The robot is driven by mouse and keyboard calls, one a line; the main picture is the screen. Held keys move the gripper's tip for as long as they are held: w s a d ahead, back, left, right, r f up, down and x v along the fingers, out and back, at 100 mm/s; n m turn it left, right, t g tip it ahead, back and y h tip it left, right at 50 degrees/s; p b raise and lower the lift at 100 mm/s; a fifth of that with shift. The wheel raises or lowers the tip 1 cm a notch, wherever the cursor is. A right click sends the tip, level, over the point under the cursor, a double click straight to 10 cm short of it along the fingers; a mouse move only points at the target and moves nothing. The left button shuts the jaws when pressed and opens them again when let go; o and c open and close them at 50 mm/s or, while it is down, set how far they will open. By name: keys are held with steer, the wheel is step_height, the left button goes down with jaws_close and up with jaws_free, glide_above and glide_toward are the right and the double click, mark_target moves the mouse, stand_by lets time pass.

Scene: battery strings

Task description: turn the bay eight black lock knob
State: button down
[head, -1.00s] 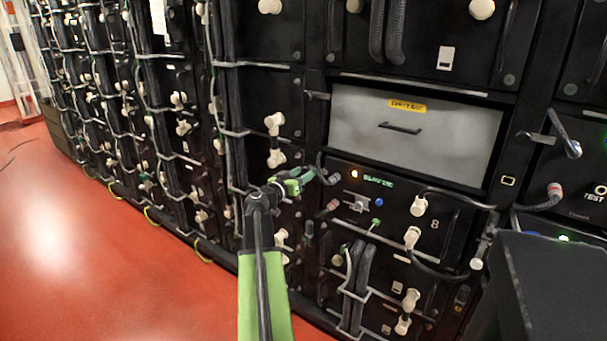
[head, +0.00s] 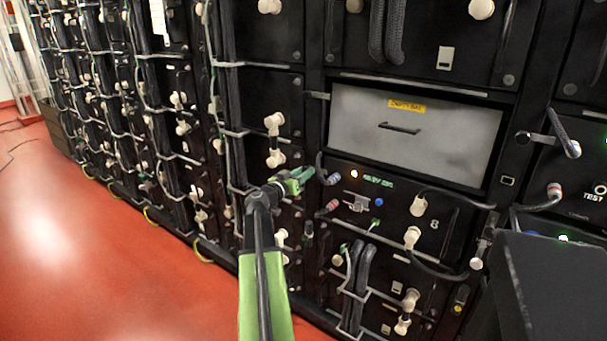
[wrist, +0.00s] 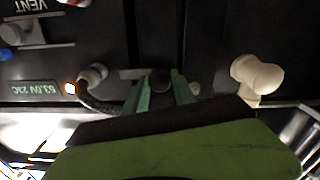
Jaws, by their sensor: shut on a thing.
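The bay eight unit (head: 463,228) is a black module marked 8, below a grey drawer front. Its black lock knob (wrist: 161,79) shows in the wrist view as a small dark round piece beside a grey metal tab. My gripper (head: 306,176) is at the unit's upper left edge, with its green fingers (wrist: 163,88) on either side of the knob and shut on it. In the head view the fingers hide the knob. How far the knob is turned cannot be told.
A cable plug with a blue-grey band (head: 333,179) sits just right of my gripper, beside an orange light (head: 354,174). A cream knob (wrist: 257,75) is on the other side. The grey drawer front (head: 415,153) is above. Red floor (head: 90,245) is open at left.

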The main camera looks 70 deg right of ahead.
steer(key=shift+n, duration=0.4)
steer(key=shift+f+n, duration=0.1)
steer(key=shift+n, duration=8.3)
steer(key=c, duration=1.1)
jaws_free()
steer(key=shift+o, duration=0.2)
